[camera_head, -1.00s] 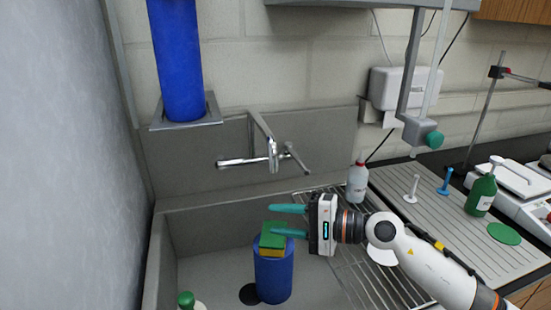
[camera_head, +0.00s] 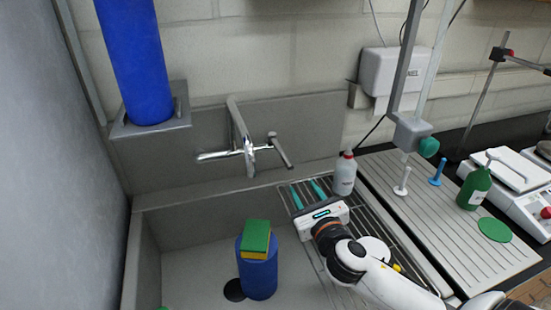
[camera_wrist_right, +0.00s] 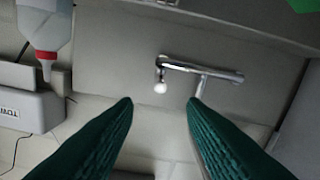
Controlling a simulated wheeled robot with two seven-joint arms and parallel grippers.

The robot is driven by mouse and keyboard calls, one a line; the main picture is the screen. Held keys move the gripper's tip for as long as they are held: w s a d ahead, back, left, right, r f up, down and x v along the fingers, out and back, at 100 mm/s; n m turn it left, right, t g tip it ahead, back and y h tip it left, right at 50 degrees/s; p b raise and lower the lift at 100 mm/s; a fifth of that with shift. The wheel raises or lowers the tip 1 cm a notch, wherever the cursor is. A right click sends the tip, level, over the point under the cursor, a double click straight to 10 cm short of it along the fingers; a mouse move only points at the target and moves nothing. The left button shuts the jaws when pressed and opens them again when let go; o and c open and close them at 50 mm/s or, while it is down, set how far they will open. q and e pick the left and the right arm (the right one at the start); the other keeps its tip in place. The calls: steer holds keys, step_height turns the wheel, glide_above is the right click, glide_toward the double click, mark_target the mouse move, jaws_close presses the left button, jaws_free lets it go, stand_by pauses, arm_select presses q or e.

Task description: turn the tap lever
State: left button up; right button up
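The chrome tap (camera_head: 245,152) is mounted on the back wall of the sink. Its lever (camera_head: 281,151) sticks out at the tap's right end. The tap also shows in the right wrist view (camera_wrist_right: 203,72), beyond the fingertips, with a round-ended part (camera_wrist_right: 160,86) between the fingers in the picture. My right gripper (camera_head: 307,191) is open and empty, its teal fingers apart, over the rack to the lower right of the lever. It does not touch the tap. My left gripper is not in view.
A grey-white bottle with a red cap (camera_head: 344,173) stands close to the right of my right gripper. A blue cylinder (camera_head: 258,278) with a green-and-yellow sponge (camera_head: 257,239) on top stands in the sink (camera_head: 190,278). A wire rack (camera_head: 390,232) lies at the right.

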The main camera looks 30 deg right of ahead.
mark_target(292, 171)
steer(key=p+x, duration=0.2)
steer(key=x, duration=0.9)
steer(key=shift+w+d, duration=0.15)
steer(key=shift+w, duration=0.2)
jaws_close()
